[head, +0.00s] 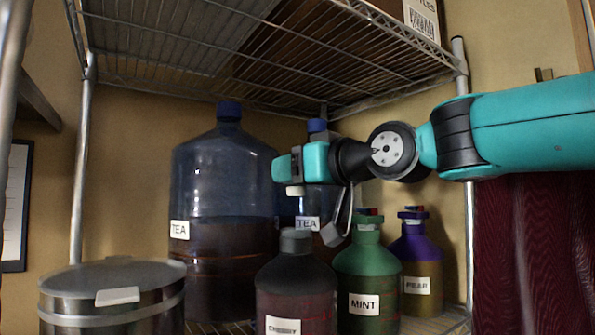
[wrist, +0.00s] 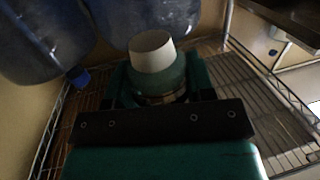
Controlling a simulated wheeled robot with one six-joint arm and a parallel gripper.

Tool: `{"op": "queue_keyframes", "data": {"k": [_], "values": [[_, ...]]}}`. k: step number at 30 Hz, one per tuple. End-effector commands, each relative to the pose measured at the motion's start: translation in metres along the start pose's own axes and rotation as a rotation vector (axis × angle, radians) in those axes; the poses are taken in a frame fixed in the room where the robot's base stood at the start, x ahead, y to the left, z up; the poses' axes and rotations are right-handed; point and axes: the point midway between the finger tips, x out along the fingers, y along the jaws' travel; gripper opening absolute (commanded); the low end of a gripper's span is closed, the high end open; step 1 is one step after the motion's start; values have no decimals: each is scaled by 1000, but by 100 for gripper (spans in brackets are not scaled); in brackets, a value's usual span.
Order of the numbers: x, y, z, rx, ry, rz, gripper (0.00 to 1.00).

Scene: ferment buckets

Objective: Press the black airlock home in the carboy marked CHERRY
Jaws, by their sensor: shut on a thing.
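The dark carboy marked CHERRY (head: 296,298) stands upright at the front, its grey neck (head: 295,242) showing no airlock on top. My gripper (head: 292,167) is above that neck in the head view, with a visible gap; depth alignment is unclear. It is shut on a stopper-like airlock piece. In the wrist view, which shows the scene upside down, this held airlock (wrist: 165,78) looks green, with a pale tapered end (wrist: 151,52). In the head view that pale end (head: 294,190) points down. I cannot make out black on the held piece.
The green MINT carboy (head: 366,277) and purple PEAR carboy (head: 417,265) stand close to the right, with red-and-dark tops. A large TEA carboy (head: 222,180) and another TEA carboy (head: 318,195) stand behind. A lidded metal pot (head: 110,305) is front left. A wire shelf (head: 270,60) hangs above.

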Motion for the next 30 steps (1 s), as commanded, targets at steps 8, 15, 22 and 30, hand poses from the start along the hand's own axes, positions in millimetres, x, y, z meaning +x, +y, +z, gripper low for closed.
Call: {"op": "queue_keyframes", "data": {"k": [8,15,22,30], "values": [[1,0,10,0,0,0,22],[1,0,18,0,0,0,22],[1,0,22,0,0,0,22],[1,0,21,0,0,0,22]]}}
